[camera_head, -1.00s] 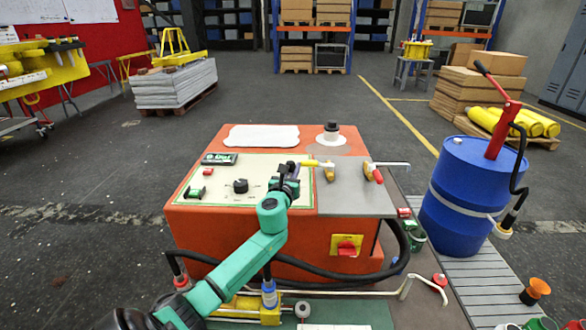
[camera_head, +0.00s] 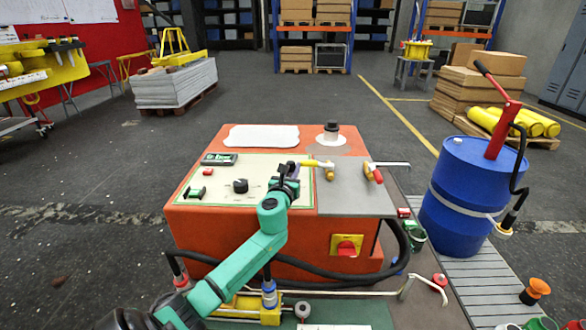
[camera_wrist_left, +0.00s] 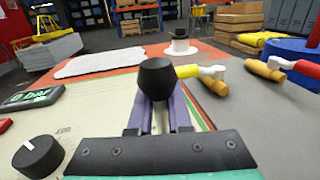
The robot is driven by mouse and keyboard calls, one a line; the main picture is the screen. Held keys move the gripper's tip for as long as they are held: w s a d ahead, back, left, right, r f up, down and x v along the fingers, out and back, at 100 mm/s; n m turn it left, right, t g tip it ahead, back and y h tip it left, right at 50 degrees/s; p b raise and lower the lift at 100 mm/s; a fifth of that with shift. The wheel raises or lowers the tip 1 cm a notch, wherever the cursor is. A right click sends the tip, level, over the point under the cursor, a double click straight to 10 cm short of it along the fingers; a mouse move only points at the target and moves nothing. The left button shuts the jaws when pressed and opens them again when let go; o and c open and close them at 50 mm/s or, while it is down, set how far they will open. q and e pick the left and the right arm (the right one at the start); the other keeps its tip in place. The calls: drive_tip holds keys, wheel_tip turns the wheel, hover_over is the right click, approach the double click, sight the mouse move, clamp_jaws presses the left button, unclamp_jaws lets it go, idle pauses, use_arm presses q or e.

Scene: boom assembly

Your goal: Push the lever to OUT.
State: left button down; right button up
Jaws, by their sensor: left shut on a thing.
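The lever's black knob (camera_wrist_left: 157,78) shows upright between the purple fingers of my left gripper (camera_wrist_left: 160,116) in the left wrist view. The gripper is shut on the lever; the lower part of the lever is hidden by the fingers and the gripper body. In the head view my left gripper (camera_head: 286,180) is at the right part of the cream control panel (camera_head: 222,197), on top of the orange box. The lever itself is mostly hidden there. Small lettering on the panel is too small to read surely. My right gripper does not show.
A black dial (camera_head: 240,186) and a green display (camera_head: 219,159) are left of the gripper. Yellow- and red-handled valves (camera_head: 373,173) stand on the grey plate to its right. A blue drum (camera_head: 463,195) with a red pump stands further right.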

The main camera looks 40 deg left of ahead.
use_arm(q)
drive_tip(key=shift+r, duration=0.4)
